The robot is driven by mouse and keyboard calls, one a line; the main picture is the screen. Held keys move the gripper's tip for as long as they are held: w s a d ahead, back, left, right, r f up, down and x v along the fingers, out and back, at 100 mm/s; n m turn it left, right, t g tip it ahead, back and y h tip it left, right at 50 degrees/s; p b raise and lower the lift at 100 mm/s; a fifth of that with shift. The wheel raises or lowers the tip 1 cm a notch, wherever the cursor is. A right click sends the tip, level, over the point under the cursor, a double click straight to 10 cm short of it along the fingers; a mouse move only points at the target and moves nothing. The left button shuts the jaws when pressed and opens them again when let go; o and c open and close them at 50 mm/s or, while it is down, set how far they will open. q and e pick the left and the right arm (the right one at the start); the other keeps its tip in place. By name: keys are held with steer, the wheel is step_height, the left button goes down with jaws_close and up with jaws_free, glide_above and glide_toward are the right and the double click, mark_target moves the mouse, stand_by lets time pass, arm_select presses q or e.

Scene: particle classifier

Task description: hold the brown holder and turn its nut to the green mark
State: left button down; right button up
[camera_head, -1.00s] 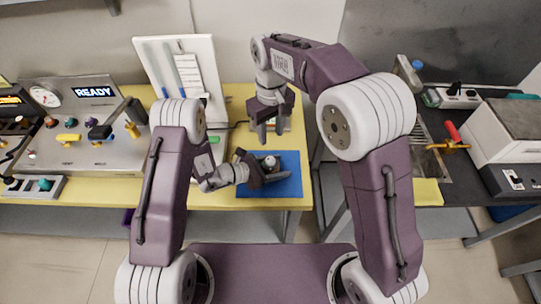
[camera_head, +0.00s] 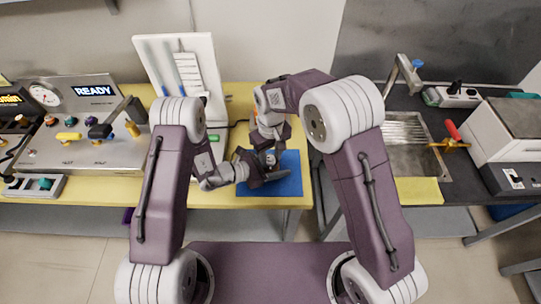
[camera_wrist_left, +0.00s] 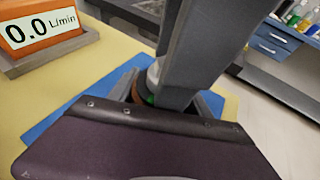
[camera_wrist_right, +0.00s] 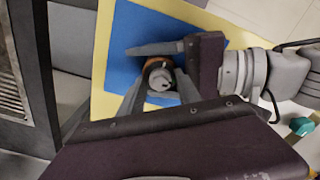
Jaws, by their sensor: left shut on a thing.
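The brown holder (camera_wrist_right: 151,66) stands on the blue mat (camera_wrist_right: 124,38), with a grey nut (camera_wrist_right: 163,82) on top. In the left wrist view the holder (camera_wrist_left: 137,93) shows in part, with a green mark (camera_wrist_left: 149,100) by its rim. My left gripper (camera_head: 277,172) reaches in from the left and is shut on the holder, low over the mat. My right gripper (camera_head: 268,152) comes down from above. Its fingers are apart, one on each side of the nut in the right wrist view; whether they touch it I cannot tell. The arms largely hide the holder in the head view.
An orange flow display reading 0.0 L/min (camera_wrist_left: 42,32) stands beside the mat. A white board (camera_head: 150,55) stands at the table's back, and a control panel (camera_head: 95,150) is to the left. A dark bench with a sink (camera_head: 412,150) is across a gap to the right.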

arm_select(q)
steer(key=shift+s+a+f, duration=0.1)
steer(key=shift+f, duration=0.15)
arm_select(e)
steer(key=shift+c, duration=0.3)
jaws_close()
steer(key=shift+m, duration=0.7)
steer(key=shift+o, duration=0.3)
jaws_free()
steer(key=shift+r, duration=0.1)
